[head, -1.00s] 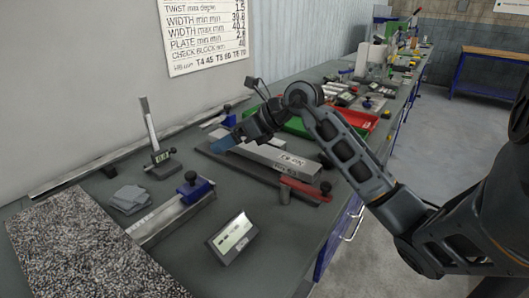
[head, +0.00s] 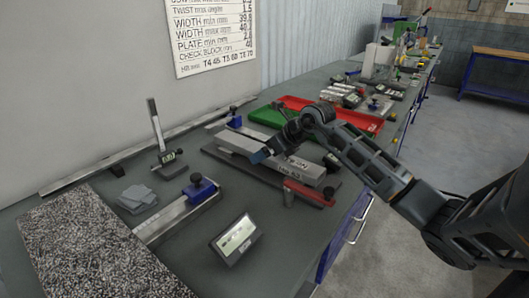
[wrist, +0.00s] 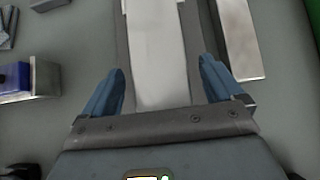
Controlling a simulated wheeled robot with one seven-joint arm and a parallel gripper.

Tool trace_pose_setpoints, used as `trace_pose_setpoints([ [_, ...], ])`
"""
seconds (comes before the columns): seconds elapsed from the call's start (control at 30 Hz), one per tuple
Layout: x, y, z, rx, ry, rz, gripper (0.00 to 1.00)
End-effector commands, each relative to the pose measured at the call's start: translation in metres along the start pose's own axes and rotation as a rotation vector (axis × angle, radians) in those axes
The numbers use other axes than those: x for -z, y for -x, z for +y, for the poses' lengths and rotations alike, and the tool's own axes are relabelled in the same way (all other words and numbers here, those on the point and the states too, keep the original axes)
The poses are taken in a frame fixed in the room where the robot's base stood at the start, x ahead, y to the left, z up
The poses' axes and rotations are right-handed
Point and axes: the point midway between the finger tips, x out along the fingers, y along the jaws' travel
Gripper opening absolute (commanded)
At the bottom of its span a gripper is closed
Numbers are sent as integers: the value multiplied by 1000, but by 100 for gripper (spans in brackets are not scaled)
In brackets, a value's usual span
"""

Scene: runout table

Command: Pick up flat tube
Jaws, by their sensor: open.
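The flat tube (head: 303,171) is a long light grey bar with a dark printed label near its near end. It lies on a dark base (head: 218,154) in the middle of the bench. My gripper (head: 262,155) is over the tube, its blue fingers pointing down and partly hiding it. In the wrist view the tube (wrist: 157,45) runs up the picture between the fingers of my open gripper (wrist: 160,90), one finger on each side, with gaps visible. I cannot tell how far the fingertips are above the base.
A red-ended bar (head: 308,192) lies along the base's near side. Green (head: 270,116) and red (head: 358,121) trays stand behind. A granite plate (head: 85,250), a small display (head: 235,238), a blue-clamped rail (head: 172,218) and an upright gauge (head: 160,140) are at left.

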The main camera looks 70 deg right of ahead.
Motion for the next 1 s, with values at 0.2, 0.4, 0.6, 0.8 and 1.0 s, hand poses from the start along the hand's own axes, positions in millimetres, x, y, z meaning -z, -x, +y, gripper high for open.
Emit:
trace_pose_setpoints([
  [0.2, 0, -3, 0, 1, 0, -1, 94],
  [0.4, 0, -2, 0, 0, 0, -1, 78],
  [0.6, 0, -2, 0, 0, 0, -1, 59],
  [0.8, 0, -2, 0, 0, 0, -1, 40],
  [1.0, 0, -2, 0, 0, 0, -1, 21],
])
